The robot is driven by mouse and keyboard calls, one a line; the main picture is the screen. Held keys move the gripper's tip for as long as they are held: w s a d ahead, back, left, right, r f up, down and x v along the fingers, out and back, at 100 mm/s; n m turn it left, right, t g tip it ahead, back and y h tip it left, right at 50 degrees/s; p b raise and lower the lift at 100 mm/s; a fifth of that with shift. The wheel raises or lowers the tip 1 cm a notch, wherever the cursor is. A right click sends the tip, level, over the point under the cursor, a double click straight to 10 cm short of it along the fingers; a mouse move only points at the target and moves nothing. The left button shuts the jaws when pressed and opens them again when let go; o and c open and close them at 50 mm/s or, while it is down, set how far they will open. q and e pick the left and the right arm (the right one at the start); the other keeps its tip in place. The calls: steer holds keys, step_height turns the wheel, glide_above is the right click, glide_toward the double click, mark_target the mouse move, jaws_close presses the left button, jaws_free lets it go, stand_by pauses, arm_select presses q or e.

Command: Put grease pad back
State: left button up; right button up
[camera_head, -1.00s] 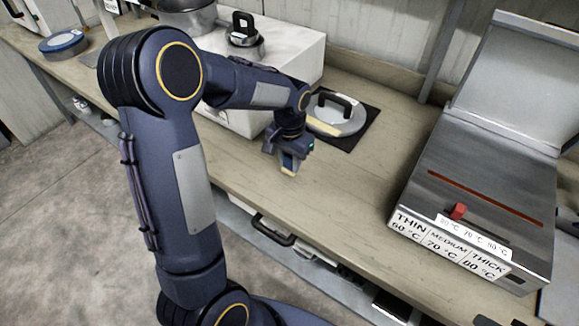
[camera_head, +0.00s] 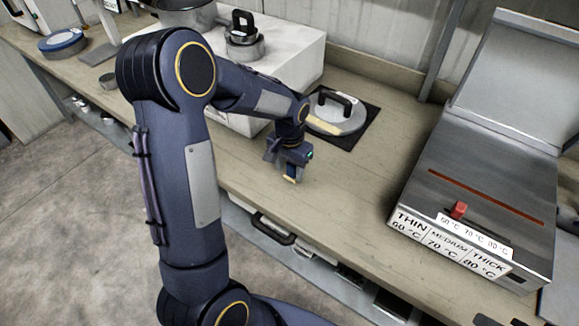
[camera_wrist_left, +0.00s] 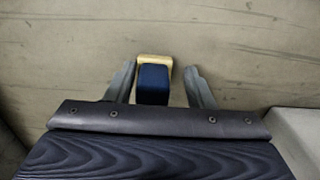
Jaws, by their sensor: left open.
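The grease pad, a small dark blue block (camera_wrist_left: 153,84) with a pale yellow edge, is between the fingers of my left gripper in the left wrist view. Gaps show on both sides of it. My left gripper (camera_head: 289,168) is open and points down low over the front part of the bench. The pad's yellow end (camera_head: 291,180) shows just under the fingers in the head view. I cannot tell if it rests on the bench top. My right gripper is not in view.
The wooden bench (camera_head: 345,190) is clear to the right of the gripper. Behind it a round lidded disc (camera_head: 335,118) sits on a dark mat (camera_head: 370,122). A white box (camera_head: 300,60) stands left of it, and a metal heater (camera_head: 480,180) with a red slider (camera_head: 459,210) stands right.

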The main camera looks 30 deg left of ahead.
arm_select(q)
steer(key=shift+r, duration=0.1)
step_height(320, 180, up, 12)
steer(key=shift+f, duration=0.1)
steer(key=s+d+r+n+t+h, duration=0.1)
steer(key=s+d+t+h, duration=0.1)
steer(key=s, duration=0.9)
steer(key=s+d+r+n+t+h, duration=0.1)
steer(key=s+d+t, duration=0.2)
steer(key=s, duration=0.8)
steer(key=shift+d+n+t+h, duration=0.3)
steer(key=shift+d+n+h, duration=0.1)
steer(key=shift+d, duration=0.8)
